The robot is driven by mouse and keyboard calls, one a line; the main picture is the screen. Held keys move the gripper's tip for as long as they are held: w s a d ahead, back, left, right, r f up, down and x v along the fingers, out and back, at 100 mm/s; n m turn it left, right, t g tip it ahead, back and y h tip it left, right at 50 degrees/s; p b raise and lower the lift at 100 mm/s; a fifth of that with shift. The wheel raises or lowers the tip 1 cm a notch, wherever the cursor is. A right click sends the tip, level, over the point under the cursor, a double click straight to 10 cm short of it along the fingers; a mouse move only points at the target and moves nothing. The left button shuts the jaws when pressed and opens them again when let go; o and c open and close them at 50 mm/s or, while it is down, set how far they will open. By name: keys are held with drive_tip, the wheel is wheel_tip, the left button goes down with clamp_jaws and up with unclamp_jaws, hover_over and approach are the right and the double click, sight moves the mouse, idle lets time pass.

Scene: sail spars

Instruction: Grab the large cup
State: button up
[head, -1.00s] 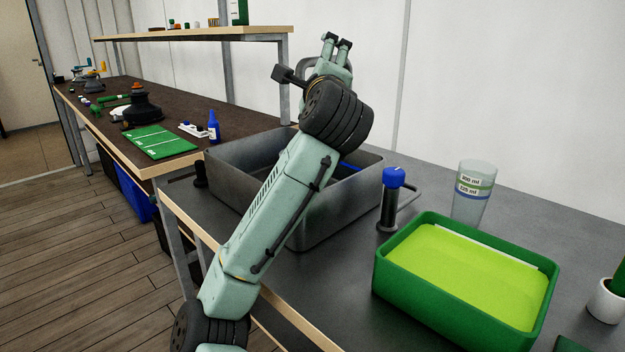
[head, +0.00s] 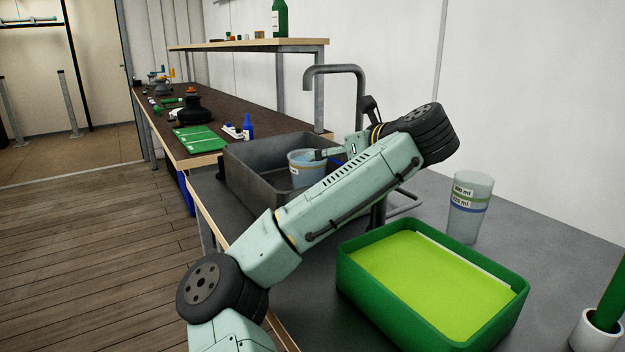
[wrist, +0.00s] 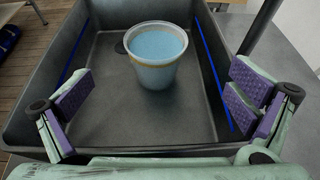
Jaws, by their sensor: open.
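A wide, pale blue translucent cup (head: 304,169) with an orange band stands upright in the grey sink (head: 252,182). In the wrist view this cup (wrist: 156,58) is upright on the sink floor, ahead of and between my fingers. Its rim is open and its inside looks pale blue. A taller clear cup (head: 468,206) with millilitre labels and coloured bands stands on the counter at right. My gripper (wrist: 160,100) is open and empty, with its purple pads wide apart. In the head view my arm partly hides the gripper and the sink.
A grey tap (head: 336,70) rises behind the sink. A green tray (head: 390,312) with a lime inside stands at front right, near the tall cup. A white pot (head: 588,332) is at far right. A blue bottle (head: 248,127) stands on the workbench beyond the sink.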

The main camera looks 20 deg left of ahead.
sight(309, 173)
drive_tip(key=p+x, duration=0.1)
drive_tip(key=x, duration=0.4)
drive_tip(key=p+x, duration=0.1)
drive_tip(key=x, duration=0.5)
drive_tip(key=shift+s+a+p, duration=0.2)
drive_tip(key=shift+s+p, duration=0.05)
drive_tip(key=shift+p, duration=0.1)
drive_tip(key=c, duration=2.1)
